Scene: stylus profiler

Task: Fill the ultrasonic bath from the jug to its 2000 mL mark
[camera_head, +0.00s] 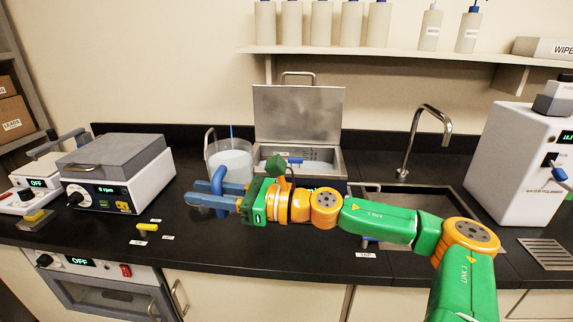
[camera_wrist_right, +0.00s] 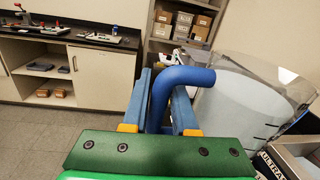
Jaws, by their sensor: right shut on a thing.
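The clear jug (camera_head: 232,158) holds pale liquid and looks upright just left of the ultrasonic bath (camera_head: 334,160). I cannot tell whether its base touches the counter. Its blue handle (camera_head: 217,181) faces me. My right gripper (camera_head: 207,194) is shut on this handle; in the right wrist view the handle (camera_wrist_right: 181,76) sits between the two blue fingers. The jug (camera_wrist_right: 245,92) fills the right of that view. The bath's metal lid (camera_head: 298,113) stands open behind its basin. My wrist hides part of the bath's front, and its fill mark cannot be read. My left gripper is not in view.
A sink (camera_head: 452,203) with a tall faucet (camera_head: 428,130) lies right of the bath. A grey-lidded device (camera_head: 118,170) stands to the left, and a white water unit (camera_head: 520,160) to the far right. A shelf (camera_head: 400,50) with bottles hangs above. A yellow-handled item (camera_head: 147,227) lies on the counter.

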